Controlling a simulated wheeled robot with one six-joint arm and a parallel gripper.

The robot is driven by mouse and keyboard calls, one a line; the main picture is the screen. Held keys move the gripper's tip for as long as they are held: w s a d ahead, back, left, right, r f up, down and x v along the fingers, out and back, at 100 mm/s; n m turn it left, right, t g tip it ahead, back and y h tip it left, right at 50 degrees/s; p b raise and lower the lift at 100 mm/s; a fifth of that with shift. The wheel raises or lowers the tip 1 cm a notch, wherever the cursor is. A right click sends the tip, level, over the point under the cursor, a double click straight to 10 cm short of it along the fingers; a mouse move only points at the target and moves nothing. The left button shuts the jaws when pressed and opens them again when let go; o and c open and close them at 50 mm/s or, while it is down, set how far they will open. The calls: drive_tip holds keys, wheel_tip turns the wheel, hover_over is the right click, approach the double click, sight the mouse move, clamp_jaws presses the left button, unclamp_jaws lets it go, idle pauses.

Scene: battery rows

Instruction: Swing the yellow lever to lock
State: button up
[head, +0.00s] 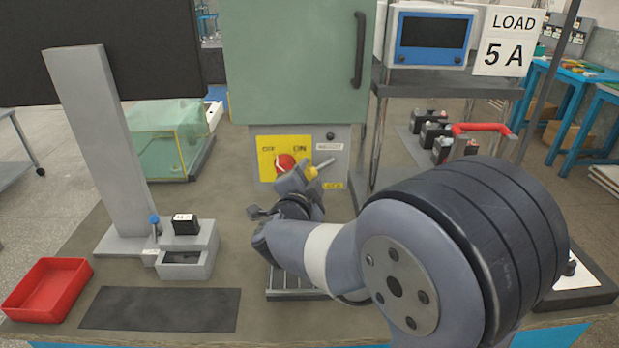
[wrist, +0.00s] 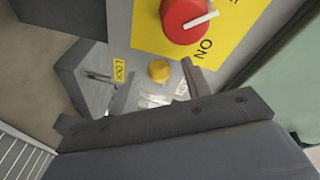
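The yellow lever (head: 312,173) is on the lower front of the grey panel under the green cabinet, close to the ON side of a yellow plate. A pale rod sticks out beside its yellow part, up to the right. In the wrist view its rounded yellow end (wrist: 158,71) shows beyond my fingers. A yellow LOCK label (wrist: 119,70) is left of it there; in the head view a yellow label (head: 333,185) sits below right. My gripper (head: 277,194) is in front of the panel, its fingers apart, with nothing seen held. I cannot tell whether it touches the lever.
A red rotary switch (head: 285,163) is just left of the lever, large in the wrist view (wrist: 185,20). A grey post stand (head: 92,130), a black battery block (head: 185,224) and a red tray (head: 47,288) are at left. A metal rack stands at right.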

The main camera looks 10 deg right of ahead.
drive_tip(key=p+v, duration=0.1)
drive_tip(key=v, duration=0.9)
drive_tip(key=shift+s+a, duration=0.15)
drive_tip(key=shift+s, duration=0.25)
drive_tip(key=b+x, duration=0.1)
drive_tip(key=x, duration=1)
drive_tip(key=shift+f, duration=0.1)
drive_tip(key=shift+s+f+n, duration=0.1)
drive_tip(key=shift+f+n, duration=0.35)
drive_tip(key=shift+n, duration=0.55)
